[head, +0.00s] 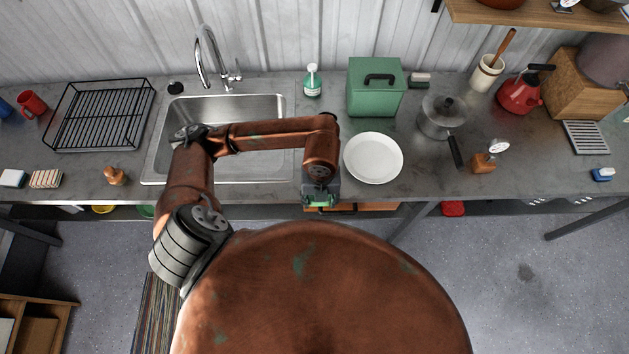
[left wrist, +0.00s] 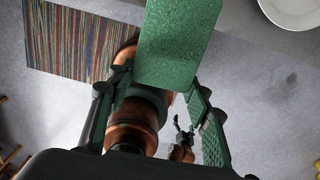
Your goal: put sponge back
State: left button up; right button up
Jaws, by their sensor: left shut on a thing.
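In the left wrist view the sponge reaches up past the two fingers, clear of the counter. In the head view only a small green part of it shows under the wrist. What seems to be my right gripper (left wrist: 183,135) shows small and low in the left wrist view; its jaws are not clear.
The steel sink (head: 265,108) lies left of the plate (head: 373,158). A soap bottle (head: 312,82), green box (head: 375,90) and small dark-topped block (head: 419,80) stand at the back.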

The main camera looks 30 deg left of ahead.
pick_arm(q)
jog(key=w+a+f, duration=0.1)
jog(key=w+a+f+p, duration=0.1)
jog(key=w, duration=0.1)
jog(key=w+a+f, duration=0.1)
jog(key=w+a, duration=0.1)
jog(key=shift+a, duration=0.1)
jog(key=w+f, duration=0.1)
jog(key=w+a+f, duration=0.1)
jog(key=f, duration=0.1)
jog(key=a+f+p, duration=0.1)
jog(key=shift+w+f, duration=0.25)
jog(key=shift+w, duration=0.15)
jog(key=shift+w+a+f, duration=0.25)
jog(key=shift+f, duration=0.15)
notch_tip(320, 180, down, 3)
jog(key=shift+r+p, duration=0.1)
jog(key=shift+p, duration=0.7)
jog(key=shift+f, duration=0.2)
jog(key=shift+f, duration=0.15)
jog(key=o, duration=1)
